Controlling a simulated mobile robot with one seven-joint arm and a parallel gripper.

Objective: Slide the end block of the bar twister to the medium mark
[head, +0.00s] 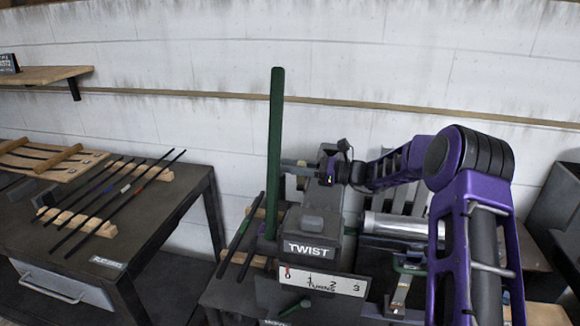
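The bar twister stands at the centre, with a dark housing labelled TWIST (309,250) and a white turns scale (325,282) below, its red pointer near 0. A tall green lever (275,140) rises upright from its left side. My gripper (291,165) points left, its grey fingertips at or just beside the lever's right edge. I cannot tell whether they touch it or how far apart they are. A silver cylinder (395,226) and a green-handled part (408,267) lie to the right, partly behind my arm. I cannot make out which part is the end block, or a medium mark.
The left table (165,215) holds several dark rods (125,203) on wooden racks and a wooden board (45,160). More rods (240,240) lean on a rack left of the twister. A wall shelf (40,75) is at upper left. My purple arm fills the right side.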

